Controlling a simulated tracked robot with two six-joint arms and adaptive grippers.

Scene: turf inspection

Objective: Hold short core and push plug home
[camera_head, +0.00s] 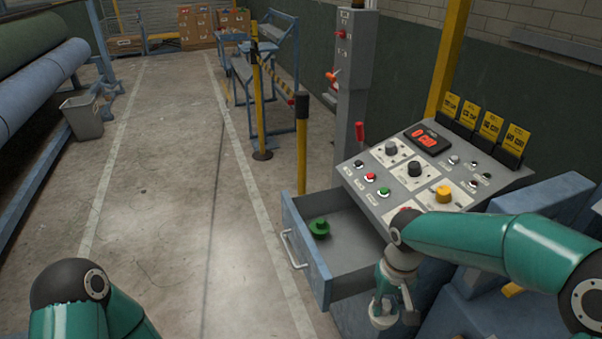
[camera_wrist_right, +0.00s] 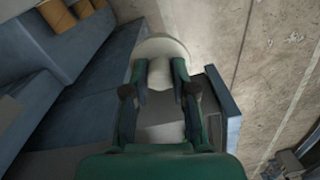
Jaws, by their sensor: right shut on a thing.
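My right gripper (camera_head: 393,297) hangs beside the near right end of the open drawer (camera_head: 318,262), below the control panel. In the right wrist view my right gripper (camera_wrist_right: 160,73) is shut on a pale, round-ended piece (camera_wrist_right: 164,46), which looks like the short core. Its far end is wide and rounded, and a narrower part sits between the fingers. A green flanged piece (camera_head: 319,228), possibly the plug, lies in the drawer, apart from the right gripper. My left gripper is out of view; only part of that arm shows at bottom left.
The control panel (camera_head: 440,170), with knobs, buttons and a red display, stands above the drawer. Yellow tags (camera_head: 490,125) stand along its back. A yellow post (camera_head: 301,145) rises behind the drawer. Bare concrete floor (camera_head: 170,200) is open to the left.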

